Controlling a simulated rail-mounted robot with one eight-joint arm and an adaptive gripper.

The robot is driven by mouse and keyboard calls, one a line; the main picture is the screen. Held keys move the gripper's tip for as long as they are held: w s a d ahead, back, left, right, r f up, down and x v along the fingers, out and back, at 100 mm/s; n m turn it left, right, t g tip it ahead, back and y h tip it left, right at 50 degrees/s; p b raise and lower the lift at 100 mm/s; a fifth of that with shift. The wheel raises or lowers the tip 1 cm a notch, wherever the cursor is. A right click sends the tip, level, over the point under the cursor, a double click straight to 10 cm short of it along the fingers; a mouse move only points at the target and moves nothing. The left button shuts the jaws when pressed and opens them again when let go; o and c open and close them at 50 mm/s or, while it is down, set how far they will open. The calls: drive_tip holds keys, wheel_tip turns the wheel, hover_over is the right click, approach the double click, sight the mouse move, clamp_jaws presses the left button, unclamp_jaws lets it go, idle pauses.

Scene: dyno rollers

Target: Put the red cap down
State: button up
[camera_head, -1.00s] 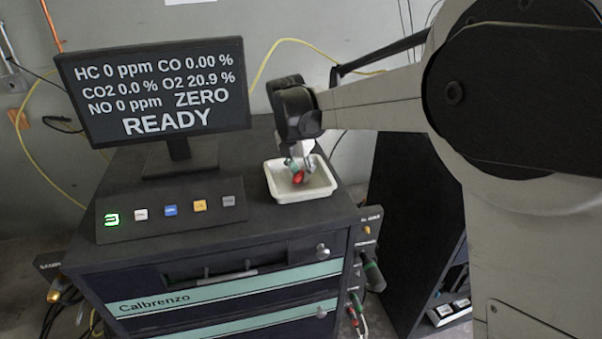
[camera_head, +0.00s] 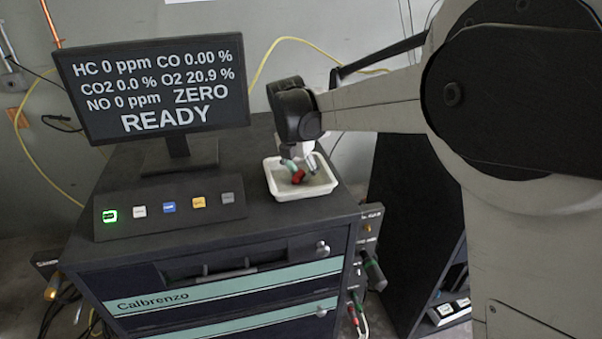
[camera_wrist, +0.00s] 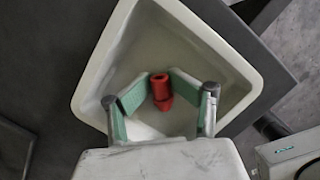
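The red cap (camera_head: 298,177) lies on the floor of a white tray (camera_head: 296,195) on top of the cabinet. In the wrist view the red cap (camera_wrist: 161,92) is near the middle of the tray (camera_wrist: 92,92), between the green pads of my gripper (camera_wrist: 159,78). The pads stand apart on either side of it, with a narrow gap at their tips. In the head view my gripper (camera_head: 302,172) is low inside the tray, its fingers spread. It looks open around the cap. The exact contact is hard to see.
A monitor (camera_head: 155,85) reading READY stands on the cabinet (camera_head: 215,228), left of the tray. A button panel (camera_head: 170,208) lies in front of the monitor. The tray walls surround my fingers closely. Cables and connectors (camera_head: 370,270) hang at the cabinet's right side.

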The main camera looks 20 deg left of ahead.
sight(296, 176)
drive_tip(key=shift+r, duration=0.1)
drive_tip(key=shift+w+r+p, duration=0.1)
drive_tip(key=shift+r+p, duration=0.5)
drive_tip(key=shift+p, duration=0.05)
drive_tip(key=b+v, duration=0.2)
drive_tip(key=v, duration=1)
drive_tip(key=shift+d, duration=0.1)
drive_tip(key=s+d+r+m+t+y, duration=0.1)
drive_tip(key=s+d+m, duration=0.55)
drive_tip(key=d, duration=0.65)
drive_tip(key=s+d+r+m+t, duration=0.1)
drive_tip(key=s+d+m, duration=0.3)
drive_tip(key=d+m, duration=0.65)
drive_tip(key=s+d+f+m+t, duration=0.1)
drive_tip(key=s+d+f+m, duration=0.3)
drive_tip(key=s+d+m, duration=0.4)
drive_tip(key=s+d+f+m+t, duration=0.1)
drive_tip(key=s+d+f+m, duration=0.4)
drive_tip(key=s+d+m, duration=0.2)
drive_tip(key=shift+s+d+f+m+t, duration=0.25)
drive_tip(key=shift+s+d+m+t, duration=0.2)
drive_tip(key=shift+d, duration=0.2)
